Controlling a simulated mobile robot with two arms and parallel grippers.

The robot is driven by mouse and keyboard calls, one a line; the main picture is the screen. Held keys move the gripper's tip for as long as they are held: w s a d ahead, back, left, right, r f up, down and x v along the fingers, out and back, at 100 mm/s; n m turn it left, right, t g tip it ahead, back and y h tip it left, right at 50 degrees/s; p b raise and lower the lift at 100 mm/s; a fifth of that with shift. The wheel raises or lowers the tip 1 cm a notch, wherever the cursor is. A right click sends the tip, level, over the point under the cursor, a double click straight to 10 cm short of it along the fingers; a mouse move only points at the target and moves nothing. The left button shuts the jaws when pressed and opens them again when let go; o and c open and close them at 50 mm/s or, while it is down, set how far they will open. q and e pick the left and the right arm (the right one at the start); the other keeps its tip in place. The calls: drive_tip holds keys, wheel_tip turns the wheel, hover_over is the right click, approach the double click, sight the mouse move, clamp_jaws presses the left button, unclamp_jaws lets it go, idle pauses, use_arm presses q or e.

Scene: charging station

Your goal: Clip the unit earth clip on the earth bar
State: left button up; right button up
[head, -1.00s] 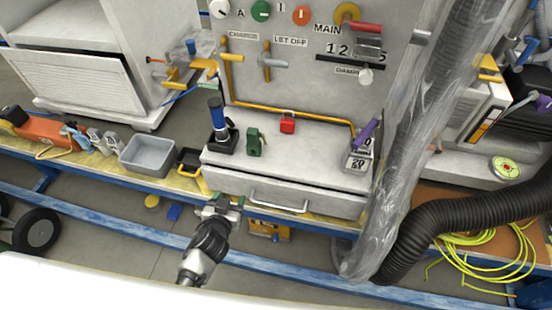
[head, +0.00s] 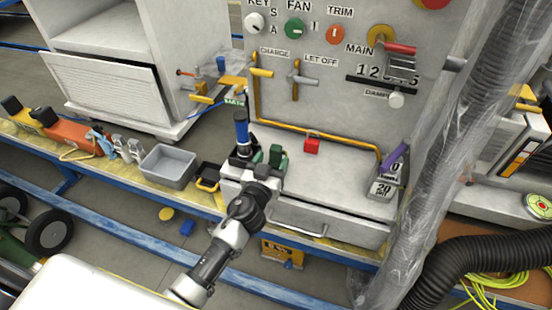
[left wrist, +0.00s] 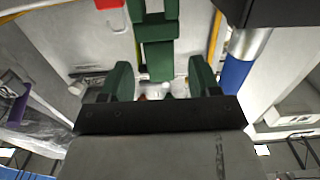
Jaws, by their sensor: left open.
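A green block-like piece, which I take for the unit earth clip (left wrist: 158,48), stands on the white cabinet top. In the left wrist view it is ahead of my left gripper (left wrist: 160,82), in line with the gap between its two green fingers. The fingers are spread apart, and I see no contact with the piece. In the head view my left gripper (head: 268,158) is at the cabinet's front left edge and partly hides the piece. A yellow bar (head: 236,81) with a small green label sticks out at the panel's left edge; I cannot tell whether it is the earth bar.
A blue-handled black device (head: 242,135) stands close left of my gripper. A grey bin (head: 168,166) is on the bench. Clear plastic sheeting and a black hose (head: 455,260) fill the right.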

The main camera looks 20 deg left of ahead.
sight(274, 157)
use_arm(q)
drive_tip(key=w, duration=0.3)
drive_tip(key=shift+w+f, duration=0.1)
drive_tip(key=shift+w, duration=0.2)
drive_tip(key=c, duration=1)
